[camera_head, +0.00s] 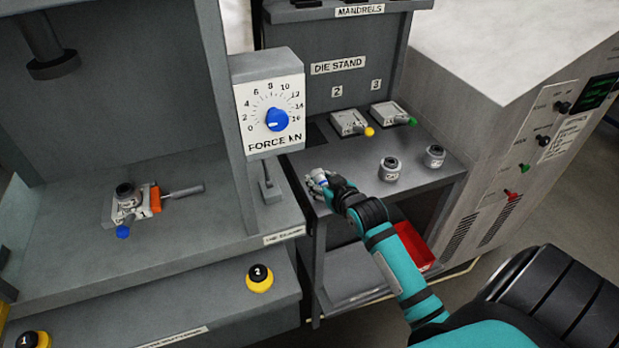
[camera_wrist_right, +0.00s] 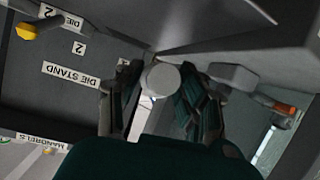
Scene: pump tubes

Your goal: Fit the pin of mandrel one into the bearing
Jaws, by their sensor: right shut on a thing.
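My right gripper (camera_head: 320,184) is over the front left of the die stand table. In the right wrist view its dark fingers (camera_wrist_right: 160,90) are closed around a pale grey round piece (camera_wrist_right: 163,77), taken as mandrel one. Its end face shows; its pin is hidden. In the head view a little of this piece (camera_head: 319,178) shows at the fingers. A unit with a dark round top (camera_head: 125,190), possibly the bearing, sits on the press bed at the left, on a block with a blue-knobbed handle. The gripper is well to the right of it. My left gripper is out of view.
Two grey cylinders (camera_head: 390,167) (camera_head: 434,155) stand on the table (camera_head: 340,160) at right. Two dies (camera_head: 350,122) (camera_head: 390,113) lie behind. The press post with force dial (camera_head: 268,100) stands between table and press bed. A red bin (camera_head: 415,247) is below.

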